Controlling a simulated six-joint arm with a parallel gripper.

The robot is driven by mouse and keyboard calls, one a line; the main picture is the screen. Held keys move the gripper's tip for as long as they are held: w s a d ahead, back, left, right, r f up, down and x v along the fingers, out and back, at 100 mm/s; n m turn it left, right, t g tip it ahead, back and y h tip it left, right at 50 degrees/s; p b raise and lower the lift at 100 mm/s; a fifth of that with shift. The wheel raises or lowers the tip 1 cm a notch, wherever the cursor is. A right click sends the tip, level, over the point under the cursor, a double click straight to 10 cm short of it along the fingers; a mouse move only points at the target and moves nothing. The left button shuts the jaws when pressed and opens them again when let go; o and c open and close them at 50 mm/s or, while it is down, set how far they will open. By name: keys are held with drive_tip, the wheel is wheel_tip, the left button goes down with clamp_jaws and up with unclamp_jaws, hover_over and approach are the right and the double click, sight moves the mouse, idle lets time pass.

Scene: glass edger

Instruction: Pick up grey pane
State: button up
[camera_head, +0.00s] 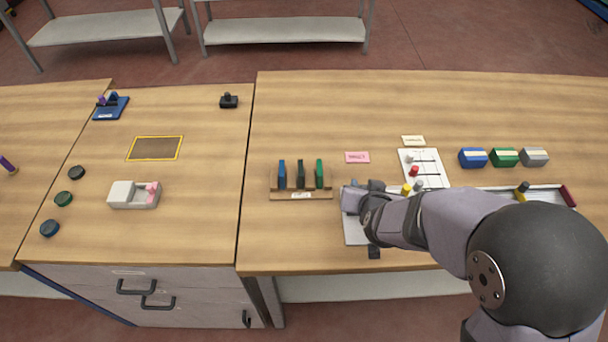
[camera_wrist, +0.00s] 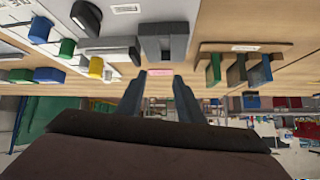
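In the wrist view, which looks upside down, my gripper (camera_wrist: 161,86) shows two dark fingers spread apart with nothing between them. A grey slotted block (camera_wrist: 163,42) stands just ahead of the fingertips, apart from them; I cannot tell whether it holds or is the grey pane. In the head view, my gripper's fingers are mostly hidden by my wrist above the light metal tray (camera_head: 355,232). A small wooden rack (camera_head: 300,196) left of it holds a blue pane (camera_head: 282,173), a very dark pane (camera_head: 301,173) and a green pane (camera_head: 319,173).
A pink card (camera_head: 357,157) lies behind my gripper. A white board (camera_head: 431,170) with small knobs stands to the right. Blue (camera_head: 473,158), green (camera_head: 504,157) and grey (camera_head: 535,157) blocks stand farther right. A white-and-pink fixture (camera_head: 134,195) sits on the left bench.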

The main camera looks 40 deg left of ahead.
sight(301, 172)
drive_tip(key=shift+n+t+y, duration=0.6)
drive_tip(key=shift+n+y, duration=0.1)
drive_tip(key=shift+y, duration=0.2)
drive_tip(key=s+a, duration=0.1)
drive_tip(key=a, duration=0.1)
drive_tip(key=s+a, duration=0.2)
drive_tip(key=a, duration=0.1)
drive_tip(key=s+a, duration=0.1)
drive_tip(key=a, duration=0.1)
drive_tip(key=shift+s+a+f, duration=0.15)
drive_tip(key=shift+a, duration=0.2)
drive_tip(key=shift+n+t+y, duration=0.3)
drive_tip(key=shift+n+y, duration=0.2)
drive_tip(key=shift+y, duration=0.2)
drive_tip(key=s+a, duration=0.4)
drive_tip(key=shift+s+a+f, duration=0.1)
drive_tip(key=shift+s+a, duration=0.2)
drive_tip(key=shift+s+a+f, duration=0.1)
drive_tip(key=shift+s+a, duration=0.05)
drive_tip(key=shift+s, duration=0.05)
drive_tip(key=shift+p+x, duration=1.25)
drive_tip(key=shift+x, duration=2.45)
drive_tip(key=shift+s, duration=0.1)
clamp_jaws()
